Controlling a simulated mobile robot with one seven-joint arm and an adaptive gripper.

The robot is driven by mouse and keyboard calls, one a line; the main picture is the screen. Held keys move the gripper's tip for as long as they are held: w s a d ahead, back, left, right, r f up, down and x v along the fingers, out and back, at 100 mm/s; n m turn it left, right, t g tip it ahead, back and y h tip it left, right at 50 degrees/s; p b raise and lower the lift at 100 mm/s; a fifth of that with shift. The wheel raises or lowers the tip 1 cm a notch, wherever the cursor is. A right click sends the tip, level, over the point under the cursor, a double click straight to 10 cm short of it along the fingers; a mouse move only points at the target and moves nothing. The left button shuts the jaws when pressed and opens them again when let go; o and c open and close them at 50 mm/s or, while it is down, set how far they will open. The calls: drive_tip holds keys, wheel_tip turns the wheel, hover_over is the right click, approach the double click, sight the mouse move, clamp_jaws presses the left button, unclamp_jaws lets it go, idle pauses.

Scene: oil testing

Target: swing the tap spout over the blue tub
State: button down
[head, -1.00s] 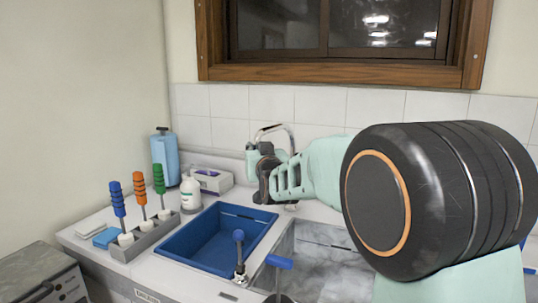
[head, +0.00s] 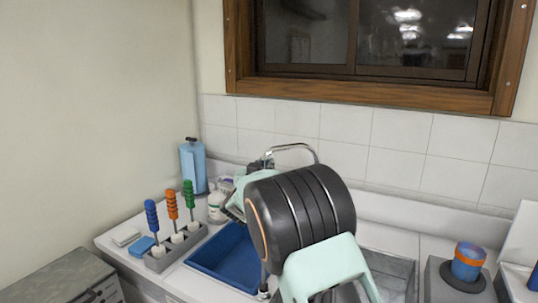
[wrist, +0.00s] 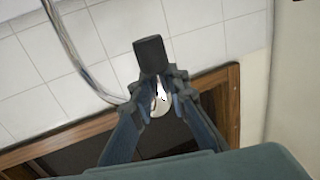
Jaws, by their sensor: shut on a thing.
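The tap spout (head: 296,147) is a shiny bent metal pipe in front of the tiled wall in the head view. Its arch reaches left to a dark tip piece. In the wrist view the spout (wrist: 82,62) curves down from the upper left into my gripper (wrist: 157,80), whose fingers are closed around its end. The blue tub (head: 222,262) is sunk in the counter, left of and below my dark arm joint, which hides its right side. My gripper is mostly hidden in the head view, near the tub's back edge; how far the tip lies over it is hard to tell.
A grey rack holds several coloured-handled tools (head: 172,207) left of the tub. A white bottle (head: 216,206) and a blue canister (head: 193,166) stand behind. A grey sink (head: 398,268) lies to the right, with a blue-orange cup (head: 467,262) beyond it.

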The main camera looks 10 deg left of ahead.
drive_tip(key=shift+w+a+r+m+h+p, duration=0.2)
drive_tip(key=shift+w+a+m+h+p, duration=0.35)
drive_tip(key=shift+p, duration=0.8)
drive_tip(key=shift+w+r, duration=0.15)
drive_tip(key=c, duration=1.9)
unclamp_jaws()
drive_tip(key=shift+w+a, duration=0.1)
drive_tip(key=shift+a, duration=0.05)
drive_tip(key=shift+h, duration=0.25)
drive_tip(key=shift+f, duration=0.2)
drive_tip(key=s, duration=0.4)
drive_tip(key=s+a, duration=0.1)
drive_tip(key=s, duration=0.3)
drive_tip(key=s+a, duration=0.1)
drive_tip(key=s, duration=0.3)
